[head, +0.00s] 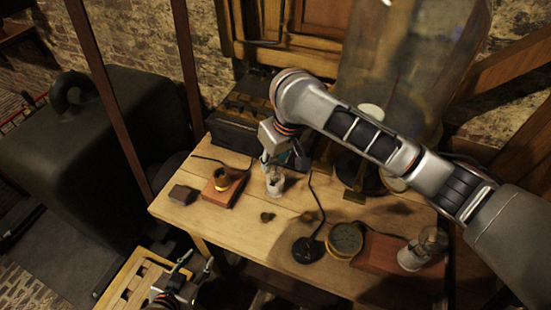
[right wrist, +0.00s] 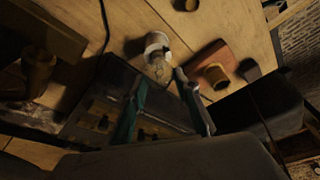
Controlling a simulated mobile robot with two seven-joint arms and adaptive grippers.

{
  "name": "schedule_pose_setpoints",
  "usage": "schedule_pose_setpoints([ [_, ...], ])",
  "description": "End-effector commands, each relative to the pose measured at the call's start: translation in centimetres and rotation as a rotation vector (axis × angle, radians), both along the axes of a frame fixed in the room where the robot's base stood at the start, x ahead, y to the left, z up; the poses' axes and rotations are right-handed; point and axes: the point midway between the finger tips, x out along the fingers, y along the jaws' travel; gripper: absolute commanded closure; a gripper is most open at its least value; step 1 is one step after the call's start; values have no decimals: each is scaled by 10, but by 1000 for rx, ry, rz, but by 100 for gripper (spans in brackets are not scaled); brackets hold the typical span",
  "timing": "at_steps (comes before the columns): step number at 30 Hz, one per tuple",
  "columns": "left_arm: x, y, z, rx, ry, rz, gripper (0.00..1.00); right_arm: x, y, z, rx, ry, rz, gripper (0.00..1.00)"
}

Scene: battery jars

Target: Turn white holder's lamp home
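A white holder (head: 276,187) stands upright on the wooden table, with a clear glass lamp (head: 273,172) in its top. The right wrist view also shows the white holder (right wrist: 157,41) and its lamp (right wrist: 158,68). My right gripper (head: 284,158) reaches over from the right and is just above the lamp. In the right wrist view its two dark green fingers are apart, with the lamp at the gap between their tips; I see no contact. My left gripper (head: 198,260) is low in front of the table, fingers apart and empty. The lamp's seating in the holder is too small to tell.
A brass socket on a reddish block (head: 221,189) and a dark block (head: 184,194) stand left of the holder. A black disc (head: 307,250), a round tin (head: 345,239) and another lamp (head: 428,242) are to the right. A large glass jar (head: 405,60) stands behind.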

Motion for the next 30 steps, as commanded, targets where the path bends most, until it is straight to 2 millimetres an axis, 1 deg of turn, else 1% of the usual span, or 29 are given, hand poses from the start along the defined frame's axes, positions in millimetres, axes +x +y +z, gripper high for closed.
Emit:
schedule_pose_setpoints([
  [2, -2, 1, -1, 3, 3, -3, 63, 0, 0, 0, -1, 0, -16, 95],
  [5, -3, 2, -2, 6, 5, -5, 63, 0, 0, 0, -2, -2, -87, 95],
  [18, -6, 1, -4, 4, 11, -3, 63, 0, 0, 0, -3, -3, -505, 95],
  [22, -6, -1, -3, -1, 11, 1, 63, 0, 0, 0, -2, -3, -557, 95],
  [30, -5, -3, -3, -7, 11, 3, 63, 0, 0, 0, -1, -3, -564, 95],
])
